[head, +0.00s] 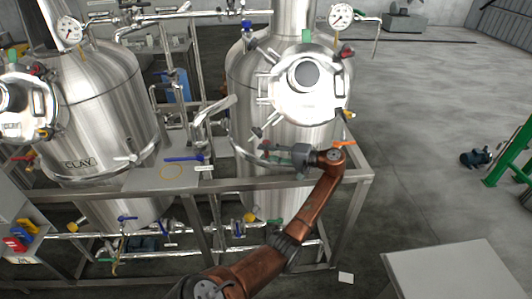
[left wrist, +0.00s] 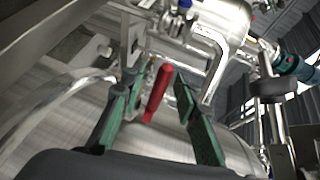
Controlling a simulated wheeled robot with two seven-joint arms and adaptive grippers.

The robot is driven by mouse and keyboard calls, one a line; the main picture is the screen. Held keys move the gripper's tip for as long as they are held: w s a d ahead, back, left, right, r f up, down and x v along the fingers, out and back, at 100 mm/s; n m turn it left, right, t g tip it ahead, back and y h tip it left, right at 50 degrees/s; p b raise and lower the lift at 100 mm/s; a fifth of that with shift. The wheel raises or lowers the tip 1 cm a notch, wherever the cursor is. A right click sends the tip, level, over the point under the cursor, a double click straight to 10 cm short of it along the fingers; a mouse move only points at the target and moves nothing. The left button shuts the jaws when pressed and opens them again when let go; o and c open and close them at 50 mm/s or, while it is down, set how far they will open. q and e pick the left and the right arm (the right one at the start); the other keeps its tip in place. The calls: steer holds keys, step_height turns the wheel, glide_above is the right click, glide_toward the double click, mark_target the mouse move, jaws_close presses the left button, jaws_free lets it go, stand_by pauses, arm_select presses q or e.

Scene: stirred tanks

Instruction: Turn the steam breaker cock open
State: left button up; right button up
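My left gripper (head: 272,153) points left in the head view, in front of the right-hand steel tank (head: 250,100). In the left wrist view, its two green fingers (left wrist: 160,95) are apart. A red lever handle (left wrist: 158,92) shows between the fingers, with gaps visible on both sides. I cannot tell how deep it lies between them. It appears to be the cock's handle, but no label shows. My right gripper is not in view.
A second tank (head: 85,105) stands at left, with pipes and blue-handled valves (head: 183,159) between the tanks. A bent steel pipe (left wrist: 216,65) is close to the right finger. Open floor (head: 430,130) lies at right.

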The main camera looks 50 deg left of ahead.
arm_select(q)
steer(key=v, duration=1.2)
steer(key=shift+r, duration=0.1)
